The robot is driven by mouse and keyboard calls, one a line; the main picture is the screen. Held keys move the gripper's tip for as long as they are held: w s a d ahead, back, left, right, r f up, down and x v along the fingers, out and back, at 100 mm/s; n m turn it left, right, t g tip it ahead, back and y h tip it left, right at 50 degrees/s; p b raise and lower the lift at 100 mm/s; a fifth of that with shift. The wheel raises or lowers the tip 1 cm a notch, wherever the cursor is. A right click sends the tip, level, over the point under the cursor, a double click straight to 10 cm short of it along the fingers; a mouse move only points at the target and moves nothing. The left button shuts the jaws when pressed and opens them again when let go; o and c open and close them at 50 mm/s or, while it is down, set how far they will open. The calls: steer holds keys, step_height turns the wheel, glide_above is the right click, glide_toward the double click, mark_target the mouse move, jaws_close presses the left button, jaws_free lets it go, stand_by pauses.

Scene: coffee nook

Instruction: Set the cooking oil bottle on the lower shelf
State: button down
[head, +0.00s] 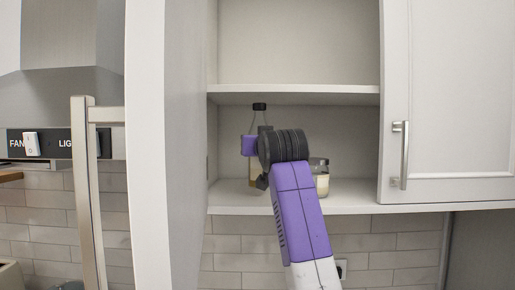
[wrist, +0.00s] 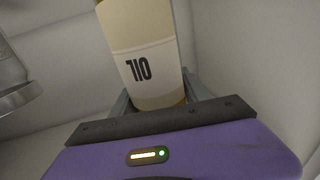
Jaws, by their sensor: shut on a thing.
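The cooking oil bottle (head: 260,107) is clear with a dark cap and stands about upright inside the open cabinet bay, over the lower shelf (head: 225,198). My gripper (head: 257,150) is shut on it and hides most of its body. Its base is low, close to the shelf board; I cannot tell whether it touches. In the wrist view the bottle (wrist: 148,45) shows a cream label reading OIL, upside down, between the fingers of my gripper (wrist: 160,98).
A glass jar (head: 321,180) with pale contents stands on the lower shelf just right of my gripper. The upper shelf (head: 300,94) lies just above the bottle's cap. A closed cabinet door (head: 450,100) bounds the right, and a side panel (head: 180,150) the left.

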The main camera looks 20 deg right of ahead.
steer(key=shift+f+p, duration=0.3)
steer(key=shift+f, duration=0.6)
steer(key=shift+f, duration=0.15)
steer(key=c, duration=0.6)
jaws_free()
steer(key=shift+f, duration=0.2)
steer(key=shift+o, duration=0.2)
steer(key=shift+r, duration=0.25)
steer(key=s+a+b, duration=0.1)
steer(key=s+b, duration=0.4)
steer(key=s, duration=0.7)
steer(key=shift+a, duration=0.25)
